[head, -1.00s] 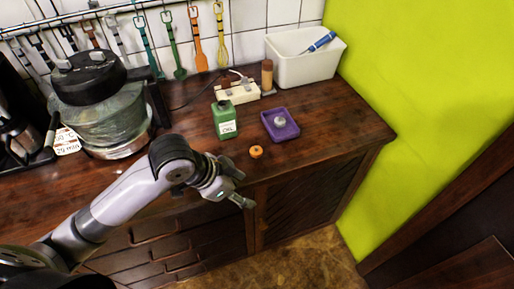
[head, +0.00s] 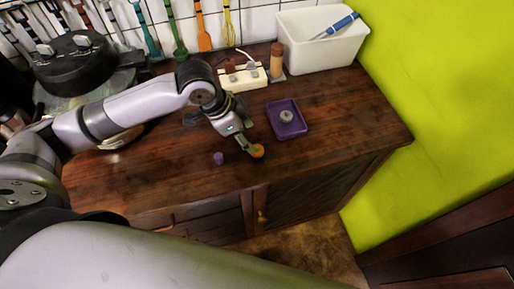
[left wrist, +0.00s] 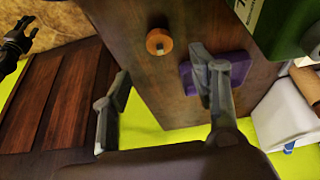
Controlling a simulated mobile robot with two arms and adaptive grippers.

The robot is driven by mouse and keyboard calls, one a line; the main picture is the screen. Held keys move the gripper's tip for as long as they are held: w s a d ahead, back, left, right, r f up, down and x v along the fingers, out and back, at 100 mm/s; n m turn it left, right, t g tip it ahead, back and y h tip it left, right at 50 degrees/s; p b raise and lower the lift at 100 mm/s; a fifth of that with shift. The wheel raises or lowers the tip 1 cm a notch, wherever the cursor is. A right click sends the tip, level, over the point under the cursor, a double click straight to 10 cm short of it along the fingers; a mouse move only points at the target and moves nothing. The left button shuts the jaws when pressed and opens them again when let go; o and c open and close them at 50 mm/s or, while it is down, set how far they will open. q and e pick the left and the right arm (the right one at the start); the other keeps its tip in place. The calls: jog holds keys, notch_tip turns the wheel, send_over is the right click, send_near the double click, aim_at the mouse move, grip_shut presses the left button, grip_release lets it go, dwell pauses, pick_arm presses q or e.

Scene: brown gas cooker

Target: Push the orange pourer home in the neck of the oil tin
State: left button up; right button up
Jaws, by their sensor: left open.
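The orange pourer (head: 258,152) lies on the brown counter near its front edge. My left gripper (head: 244,143) is over the counter beside it, one finger partly covering it in the head view. In the left wrist view the pourer (left wrist: 159,41) shows just beyond the two open fingertips of that gripper (left wrist: 160,66), and nothing is held. The green oil tin (left wrist: 283,25) fills the upper right of the wrist view, cut off by the frame. In the head view the tin is hidden behind my left gripper and wrist.
A purple tray (head: 303,128) with a grey knobbed piece lies to the right. A small purple piece (head: 218,158) lies left of the pourer. Behind are a cream block (head: 243,78), a brown bottle (head: 277,62) and a white bin (head: 322,50). The right part of the counter is clear.

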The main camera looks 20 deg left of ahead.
aim_at(256, 147)
pick_arm(q)
jog(key=x, duration=0.3)
jog(key=shift+w+d+f+p, duration=0.1)
jog(key=shift+w+f+p, duration=0.1)
jog(key=shift+f+p, duration=0.1)
jog(key=shift+d+f+p, duration=0.1)
jog(key=shift+f+p, duration=0.2)
jog(key=p+x, duration=0.1)
jog(key=x, duration=0.2)
jog(key=shift+f, duration=0.4)
jog(key=shift+d+f, duration=0.15)
jog(key=shift+f, duration=0.1)
jog(key=c, duration=1)
pick_arm(e)
jog(key=shift+t, duration=0.3)
jog(key=shift+w+a+r, duration=0.1)
jog(key=shift+w+r, duration=0.35)
jog(key=shift+w, duration=0.25)
jog(key=shift+w+r, duration=0.45)
jog(key=shift+w, duration=0.3)
jog(key=shift+w+a+r, duration=0.1)
jog(key=shift+w+r, duration=0.35)
jog(key=shift+w, duration=0.25)
